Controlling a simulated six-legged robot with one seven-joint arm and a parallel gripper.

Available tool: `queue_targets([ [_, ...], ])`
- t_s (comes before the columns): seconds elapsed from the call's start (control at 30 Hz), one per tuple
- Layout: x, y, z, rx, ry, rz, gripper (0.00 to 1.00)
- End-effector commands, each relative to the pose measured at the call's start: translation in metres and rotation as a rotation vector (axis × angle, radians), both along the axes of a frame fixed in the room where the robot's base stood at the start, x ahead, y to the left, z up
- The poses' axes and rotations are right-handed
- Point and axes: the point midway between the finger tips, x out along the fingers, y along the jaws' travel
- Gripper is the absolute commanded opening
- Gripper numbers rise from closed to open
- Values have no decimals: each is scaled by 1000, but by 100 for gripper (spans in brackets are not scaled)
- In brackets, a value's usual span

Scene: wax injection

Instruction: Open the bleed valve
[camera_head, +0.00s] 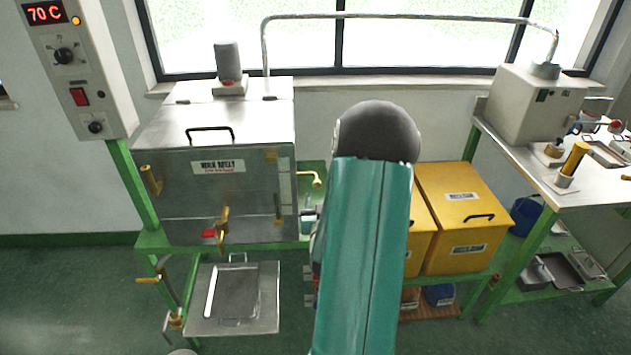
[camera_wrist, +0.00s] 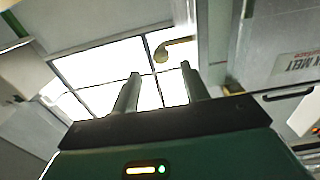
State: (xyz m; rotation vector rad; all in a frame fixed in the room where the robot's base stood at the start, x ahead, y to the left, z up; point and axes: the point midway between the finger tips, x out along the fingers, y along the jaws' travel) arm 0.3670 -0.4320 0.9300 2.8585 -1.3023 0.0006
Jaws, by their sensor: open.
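The wax melt tank (camera_head: 180,210) is a grey metal box with a labelled front on a green stand. A brass bent fitting (camera_head: 313,178) sticks out from its right side, a brass valve (camera_head: 222,222) is on its front, and a brass piece (camera_head: 150,180) is at its left edge. I cannot tell which is the bleed valve. In the wrist view, my gripper (camera_wrist: 160,70) is open and empty, its two fingers apart. A brass bent fitting (camera_wrist: 175,48) shows beyond the fingertips, not touching them. In the head view my arm hides most of the gripper.
Yellow boxes (camera_head: 464,215) stand right of my arm. A control box (camera_head: 70,75) reading 70 C hangs at left. More brass taps (camera_head: 150,280) are below the tank, beside a metal tray (camera_head: 235,300). A workbench (camera_head: 590,190) with a machine stands at right. The floor at far left is clear.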

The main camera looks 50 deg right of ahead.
Motion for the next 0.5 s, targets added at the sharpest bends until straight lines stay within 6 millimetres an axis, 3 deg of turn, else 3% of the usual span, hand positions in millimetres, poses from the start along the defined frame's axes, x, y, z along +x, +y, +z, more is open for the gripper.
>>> queue_targets([
  [0.3, 42, -47, 0, 1, -2, 2, 45],
  [0.5, 59, -64, 0, 1, -1, 5, 45],
])
